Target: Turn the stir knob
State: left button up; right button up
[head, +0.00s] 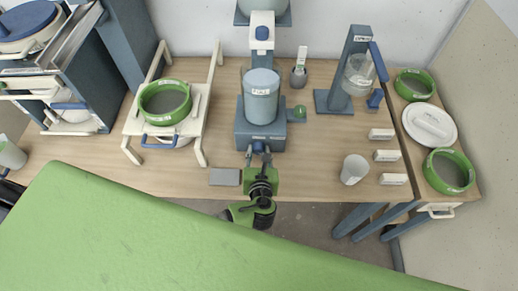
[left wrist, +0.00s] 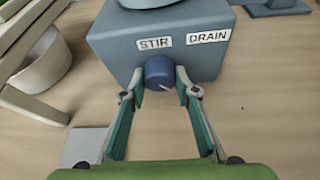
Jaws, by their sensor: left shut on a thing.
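The stir knob (left wrist: 160,72) is a dark blue round knob on the front of a blue-grey base block (left wrist: 110,48), below a white STIR label (left wrist: 155,42). A pale pointer line on it slants toward the lower right. In the head view the knob (head: 258,147) is mostly hidden by my gripper. My left gripper (left wrist: 159,82) has one finger on each side of the knob and is shut on it; it also shows in the head view (head: 258,156). A blue-grey bucket (head: 262,82) stands on the block. My right gripper is not in view.
A DRAIN label (left wrist: 209,36) sits right of STIR. A cream rack (head: 204,142) with a green-rimmed bowl (head: 164,103) stands left of the block. A grey flat plate (head: 224,177) lies near the table edge. A white cup (head: 354,169) stands to the right.

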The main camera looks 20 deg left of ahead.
pick_arm(q)
jog(key=shift+a+n+h, duration=0.1)
jog(key=shift+n+h, duration=0.7)
jog(key=shift+n, duration=0.2)
jog(key=shift+a+f+n+t+h+b, duration=0.1)
jog(key=shift+f+n+t+h+b, duration=0.1)
jog(key=shift+n+t+h+b, duration=0.6)
jog(key=n+t+h+b, duration=0.1)
jog(key=n+b, duration=0.2)
jog(key=b, duration=0.4)
jog(key=n+t+h+b, duration=0.1)
jog(key=n+b, duration=0.3)
jog(key=b, duration=0.4)
jog(key=shift+a+f+h, duration=0.1)
jog(key=shift+f+h, duration=0.1)
jog(key=shift+h, duration=0.4)
jog(key=shift+r+n+t+b, duration=0.3)
jog(key=shift+n+b, duration=0.2)
jog(key=shift+b, duration=0.6)
jog(key=o, duration=1.1)
